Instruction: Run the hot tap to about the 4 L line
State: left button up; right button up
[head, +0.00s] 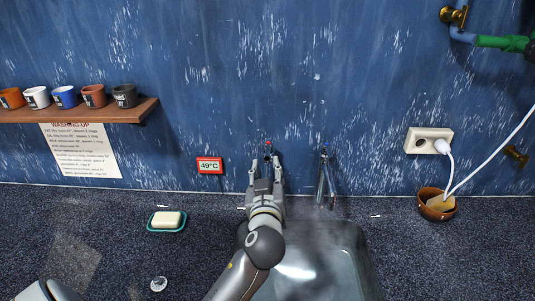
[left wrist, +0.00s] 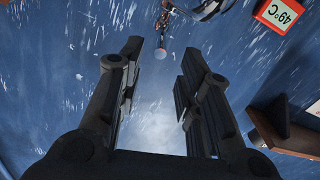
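The hot tap (head: 268,144) shows only its red-marked top on the wall, mostly hidden behind my left gripper. The cold tap (head: 326,170), marked blue, stands to its right. My left gripper (head: 265,166) points at the wall at the hot tap, its two fingers apart. In the left wrist view the fingers (left wrist: 158,72) are open with nothing between them, and a small tap-like part (left wrist: 161,50) shows beyond the tips. The sink (head: 345,265) is below, partly hidden by my left arm, with a bright reflection inside. I cannot read a 4 L line or the water level. My right gripper is not in view.
A display (head: 209,165) reads 49°C on the wall. A soap dish (head: 153,229) with soap (head: 166,219) sits left of the sink. A brown bowl (head: 430,213) is at the right below a socket (head: 417,141). A shelf (head: 139,112) holds several mugs above a notice (head: 85,155).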

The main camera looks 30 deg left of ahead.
aim_at(267, 153)
pick_arm(q)
jog(key=p+x, duration=0.1)
jog(key=x, duration=0.6)
jog(key=shift+w+a+p, duration=0.15)
jog(key=shift+p, duration=0.25)
jog(key=shift+f, duration=0.1)
jog(key=shift+c, duration=1.3)
grip_shut()
